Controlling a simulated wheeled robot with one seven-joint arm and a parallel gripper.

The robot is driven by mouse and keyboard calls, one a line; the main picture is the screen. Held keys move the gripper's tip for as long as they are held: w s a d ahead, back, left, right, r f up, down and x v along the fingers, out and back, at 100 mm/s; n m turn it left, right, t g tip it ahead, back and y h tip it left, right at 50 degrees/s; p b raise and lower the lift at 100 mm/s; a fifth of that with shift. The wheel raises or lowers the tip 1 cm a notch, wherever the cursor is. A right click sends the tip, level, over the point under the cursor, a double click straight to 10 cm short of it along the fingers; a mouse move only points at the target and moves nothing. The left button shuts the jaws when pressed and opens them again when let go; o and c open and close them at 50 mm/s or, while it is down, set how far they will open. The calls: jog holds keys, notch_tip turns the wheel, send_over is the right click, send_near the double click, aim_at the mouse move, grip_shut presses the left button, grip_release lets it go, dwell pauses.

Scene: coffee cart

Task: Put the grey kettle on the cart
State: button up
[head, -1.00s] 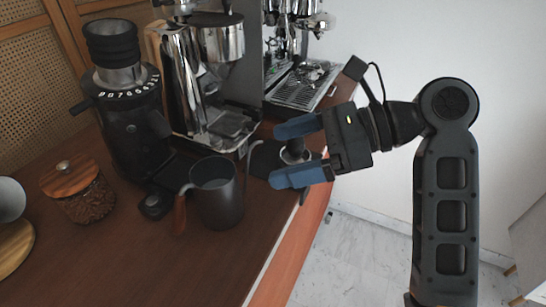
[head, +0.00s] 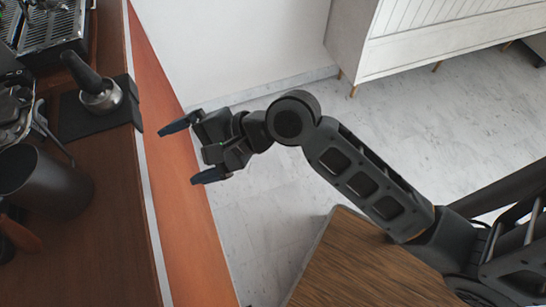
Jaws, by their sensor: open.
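The grey kettle (head: 48,187) stands on the dark brown counter (head: 105,225) at the left of the head view. Its left side is cut off by the frame edge, and its wooden handle (head: 18,235) shows at lower left. My gripper (head: 180,155) is open and empty, with its blue-tipped fingers apart and pointing left. It is to the right of the kettle, over the counter's orange-brown edge side, and does not touch the kettle. A wood-topped surface (head: 365,265) at bottom centre may be the cart; I cannot tell for sure.
A tamper (head: 98,95) stands on a black mat (head: 75,122) behind the kettle. The espresso machine's tray (head: 48,28) is at top left. A white cabinet (head: 430,35) stands at the back right. Pale marble floor (head: 270,190) lies open between counter and wood-topped surface.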

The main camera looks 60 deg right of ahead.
jog(key=s+d+f+n+t+h, duration=0.1)
jog(key=s+d+n+h, duration=0.25)
jog(key=s, duration=0.35)
jog(key=s+d+f+n+t+h, duration=0.1)
jog(key=s+d+n+h, duration=0.1)
jog(key=s+n, duration=0.35)
jog(key=s+r+n+t, duration=0.1)
jog(key=s+r+n, duration=0.3)
jog(key=s, duration=0.3)
jog(key=s+r+n+t+h, duration=0.1)
jog(key=s+r+n, duration=0.3)
jog(key=s, duration=0.3)
jog(key=shift+d+r+n+t, duration=0.3)
jog(key=shift+d+n, duration=0.05)
jog(key=shift+n, duration=0.35)
